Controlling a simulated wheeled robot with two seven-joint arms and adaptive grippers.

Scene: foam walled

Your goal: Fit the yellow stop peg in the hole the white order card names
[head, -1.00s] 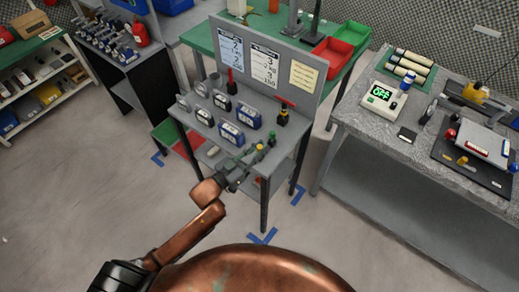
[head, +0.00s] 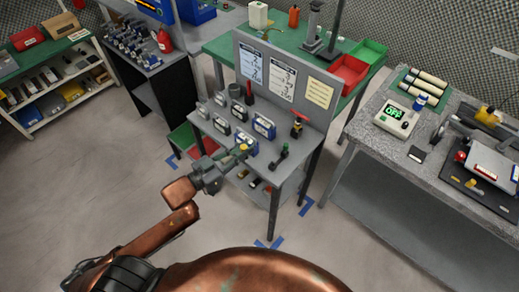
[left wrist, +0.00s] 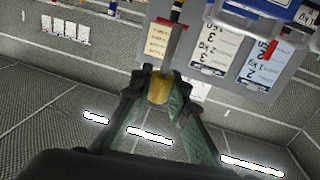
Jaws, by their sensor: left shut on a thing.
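My left gripper (head: 238,155) is shut on the yellow stop peg (head: 244,147), above the front part of the grey bench (head: 262,172). In the left wrist view the peg (left wrist: 158,89) shows between the two fingertips (left wrist: 160,96). The white order card (head: 282,79) is on the upright board, between a blue card (head: 251,65) and a yellow card (head: 319,92). Its large line seems to read 3, but the small print is unreadable. The white card also shows upside down in the left wrist view (left wrist: 213,48). I cannot make out the holes. My right gripper is out of view.
Several blue and grey units (head: 264,127) stand behind the gripper. A red-handled part (head: 298,124) and a dark green-topped part (head: 284,151) stand to its right. A grey side bench (head: 372,128) is at the right. The floor at left is clear.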

